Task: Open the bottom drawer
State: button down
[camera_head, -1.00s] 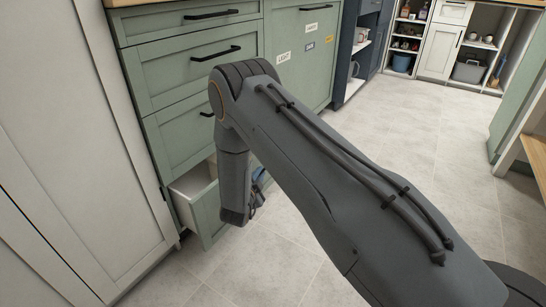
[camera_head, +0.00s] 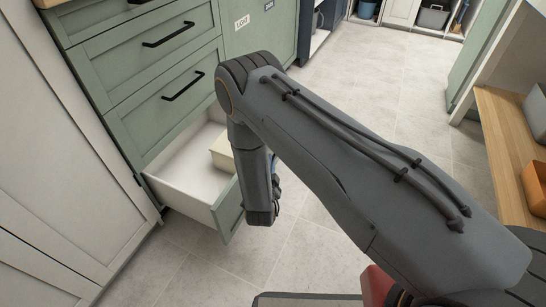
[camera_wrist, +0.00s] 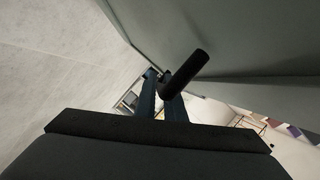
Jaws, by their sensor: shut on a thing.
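The bottom drawer (camera_head: 185,195) of the green cabinet stands well out from the cabinet, with its white inside showing. A cream box-like thing (camera_head: 222,152) lies inside it, partly hidden by my arm. My gripper (camera_head: 276,190) is at the outer side of the drawer's green front, mostly hidden behind my wrist in the head view. In the wrist view, my gripper's blue fingers (camera_wrist: 162,100) are shut on the black bar handle (camera_wrist: 186,72) of the drawer. The handle's far part is hidden by the fingers.
Two closed green drawers with black handles (camera_head: 183,86) sit above the open one. A tall white cabinet (camera_head: 60,150) stands at the left. A wooden bench (camera_head: 500,130) with bins is at the right. The tiled floor (camera_head: 330,225) before the drawer is clear.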

jog(key=shift+w+d, duration=0.15)
jog(key=shift+d, duration=0.05)
jog(key=c, duration=1.8)
grip_release()
jog(key=shift+c, duration=0.2)
jog(key=shift+a, duration=0.1)
jog(key=shift+s, duration=0.3)
jog(key=p+v, duration=0.2)
jog(key=v, duration=0.5)
jog(key=shift+s, duration=0.2)
jog(key=shift+r, duration=0.1)
